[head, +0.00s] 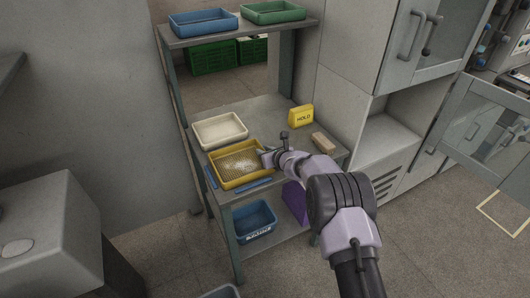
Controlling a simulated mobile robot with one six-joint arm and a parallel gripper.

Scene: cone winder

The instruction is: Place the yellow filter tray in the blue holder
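The yellow filter tray (243,179) is a shallow rectangular tray with a mesh floor, on the middle shelf at the front left. Blue strips, seemingly the blue holder (254,185), show along its front and left sides. I cannot tell whether the tray is seated between them or rests above them. My gripper (267,157) is at the tray's right edge, reaching in from the right. Its fingers are small and partly merged with the rim, so their opening and any grip on the tray are unclear.
A cream tray (219,141) stands just behind the yellow one. A yellow HOLD sign (301,116) and a tan block (324,143) stand at the shelf's right. A blue bin (255,235) and a purple object (295,202) are below. Cabinets (378,120) border the right.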

